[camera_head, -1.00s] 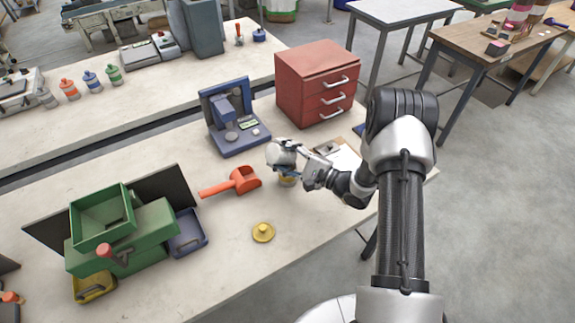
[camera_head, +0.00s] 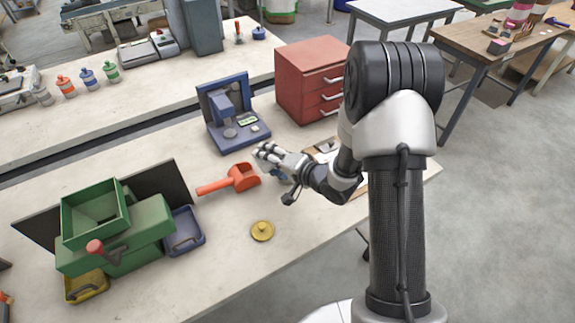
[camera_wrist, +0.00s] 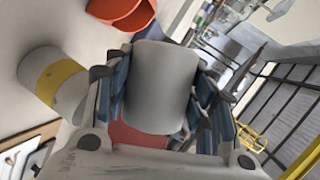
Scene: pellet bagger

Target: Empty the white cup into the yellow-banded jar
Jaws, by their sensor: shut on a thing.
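The white cup (camera_wrist: 160,88) fills the middle of the wrist view, held between the blue fingers of my gripper (camera_wrist: 155,100). The jar with a yellow band (camera_wrist: 62,75) is left of the cup in the wrist view, with a visible gap between them; its lower part is partly covered by my gripper. In the head view my gripper (camera_head: 270,158) is over the table right of the orange scoop, and the hand hides the cup and the jar. I cannot see the cup's contents or what is in the jar.
An orange scoop (camera_head: 232,181) lies left of my gripper. A yellow lid (camera_head: 262,231) lies in front on bare table. A blue device (camera_head: 234,122) and a red drawer cabinet (camera_head: 307,82) stand behind. A clipboard (camera_head: 322,150) lies to the right.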

